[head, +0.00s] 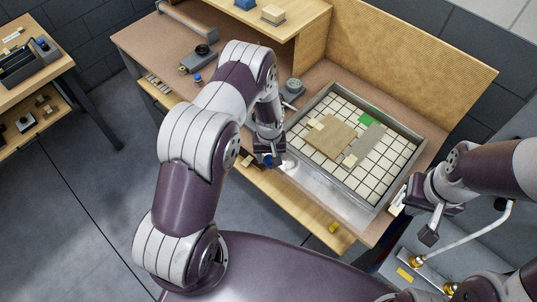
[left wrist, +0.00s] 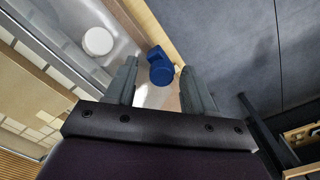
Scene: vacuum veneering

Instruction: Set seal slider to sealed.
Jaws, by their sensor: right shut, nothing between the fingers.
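A blue part with a rounded end (left wrist: 160,68), which may be the seal slider, sits at the front edge of the metal tray in the left wrist view. My left gripper (left wrist: 158,88) is open, its two fingers on either side of the blue part in the picture; I cannot tell if they touch it. In the head view my left gripper (head: 270,160) is at the tray's left front corner and hides most of the blue part. The slider's setting cannot be read. My right gripper (head: 415,212) is shut and empty by the tray's right front corner.
The metal tray (head: 330,190) holds a white grid with wood panels (head: 330,138) and a green piece (head: 366,119). A white disc (left wrist: 98,41) lies beside the blue part. A bent rod with brass fittings (head: 418,262) stands at the lower right.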

